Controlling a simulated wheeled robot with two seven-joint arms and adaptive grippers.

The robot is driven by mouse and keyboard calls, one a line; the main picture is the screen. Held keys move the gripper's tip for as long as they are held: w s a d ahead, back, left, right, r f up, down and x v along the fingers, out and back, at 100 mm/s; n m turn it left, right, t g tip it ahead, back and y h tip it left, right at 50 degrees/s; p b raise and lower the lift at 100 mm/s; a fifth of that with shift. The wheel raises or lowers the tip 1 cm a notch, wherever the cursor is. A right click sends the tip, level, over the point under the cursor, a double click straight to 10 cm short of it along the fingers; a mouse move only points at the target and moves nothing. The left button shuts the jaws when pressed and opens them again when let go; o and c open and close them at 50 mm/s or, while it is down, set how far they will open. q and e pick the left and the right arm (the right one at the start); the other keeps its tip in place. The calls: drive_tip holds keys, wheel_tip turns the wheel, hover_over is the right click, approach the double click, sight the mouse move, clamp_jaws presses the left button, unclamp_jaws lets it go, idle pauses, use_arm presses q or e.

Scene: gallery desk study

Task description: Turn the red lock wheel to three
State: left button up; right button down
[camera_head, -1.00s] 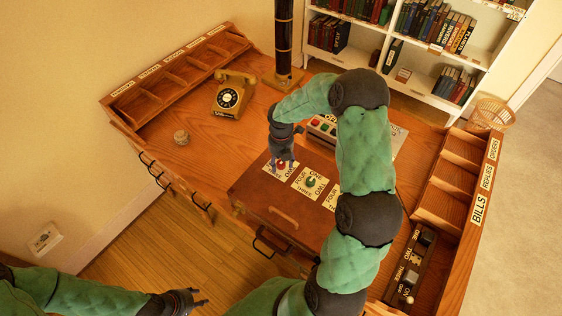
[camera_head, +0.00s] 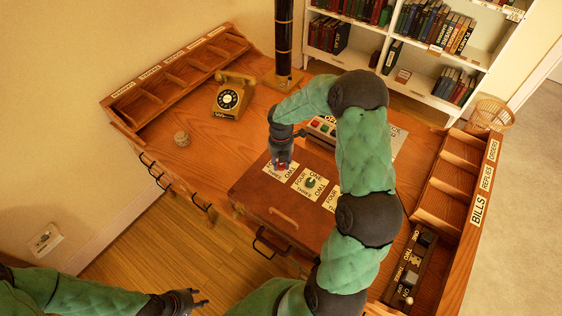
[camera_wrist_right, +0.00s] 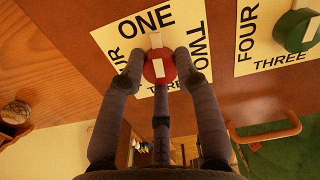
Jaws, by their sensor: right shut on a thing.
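The red lock wheel (camera_wrist_right: 158,71) sits on a white card marked ONE, TWO, THREE and FOUR, on the brown case (camera_head: 243,190). My right gripper (camera_head: 282,168) points down over the card and is shut on the red wheel; its fingers also show around it in the right wrist view (camera_wrist_right: 160,66). The wheel's white bar points towards ONE. The fingers partly hide THREE and FOUR in the wrist view. My left gripper (camera_head: 187,302) is open and empty, low in the head view, away from the desk top.
A green wheel (camera_head: 310,183) sits on its own card right of the red one. A third card (camera_head: 333,198) is partly behind my right arm. The case handle (camera_head: 284,215) stands in front. A telephone (camera_head: 231,97) and a small round object (camera_head: 182,138) stand farther left.

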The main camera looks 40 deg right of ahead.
drive_tip(key=m, duration=0.3)
drive_tip(key=shift+m, duration=0.3)
drive_tip(key=m, duration=0.4)
drive_tip(key=shift+m, duration=0.3)
drive_tip(key=m, duration=0.4)
drive_tip(key=m+b, duration=0.1)
drive_tip(key=m, duration=0.7)
drive_tip(key=shift+m+b, duration=0.3)
drive_tip(key=shift+b, duration=0.1)
drive_tip(key=m+b, duration=0.1)
drive_tip(key=m, duration=0.3)
drive_tip(key=shift+m, duration=0.3)
drive_tip(key=m+b, duration=0.1)
drive_tip(key=m, duration=0.3)
drive_tip(key=shift+m+b, duration=0.55)
drive_tip(key=shift+m, duration=1.75)
